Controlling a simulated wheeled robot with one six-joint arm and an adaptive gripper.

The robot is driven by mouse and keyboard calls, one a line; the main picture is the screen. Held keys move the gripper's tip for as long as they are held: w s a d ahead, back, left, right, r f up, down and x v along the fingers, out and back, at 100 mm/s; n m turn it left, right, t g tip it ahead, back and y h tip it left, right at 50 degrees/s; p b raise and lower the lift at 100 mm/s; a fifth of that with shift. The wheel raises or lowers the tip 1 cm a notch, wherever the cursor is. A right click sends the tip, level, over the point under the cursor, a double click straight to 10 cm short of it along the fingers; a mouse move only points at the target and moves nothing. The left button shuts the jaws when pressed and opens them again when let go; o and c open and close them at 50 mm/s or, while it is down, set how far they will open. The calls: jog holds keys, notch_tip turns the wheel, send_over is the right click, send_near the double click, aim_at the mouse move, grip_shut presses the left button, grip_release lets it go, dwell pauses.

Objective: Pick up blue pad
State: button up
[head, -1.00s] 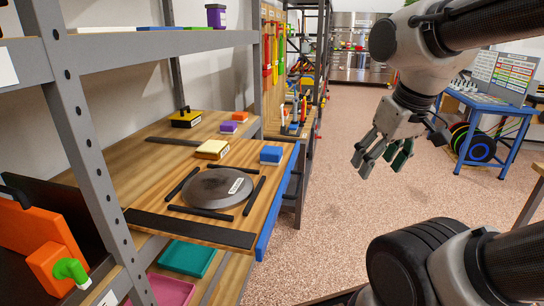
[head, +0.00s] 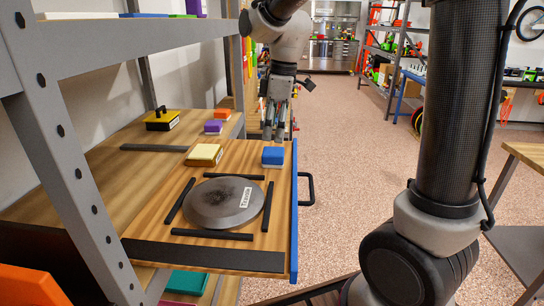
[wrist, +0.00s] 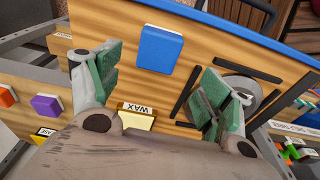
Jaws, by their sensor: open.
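The blue pad (head: 273,156) lies on the wooden pull-out shelf (head: 150,225), near its blue right edge. In the wrist view the blue pad (wrist: 159,50) shows between and beyond the two fingers, with nothing touching it. My gripper (head: 275,138) is open and empty, above and behind the pad in the head view. Its green-lined fingertips (wrist: 155,85) are spread wide in the wrist view. The gap in height between fingers and pad is hard to judge.
A yellow block (head: 204,155) labelled WAX sits left of the pad. A grey disc (head: 222,203) framed by black strips lies in front. Purple (head: 213,127) and orange (head: 222,114) blocks lie further back. A grey rack post (head: 70,160) stands at left; open floor lies to the right.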

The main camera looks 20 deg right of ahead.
aim_at(273, 151)
jog(key=f, duration=0.7)
jog(key=shift+w+a+f, duration=0.15)
jog(key=shift+w+f, duration=0.1)
jog(key=shift+f, duration=0.15)
jog(key=c, duration=1.1)
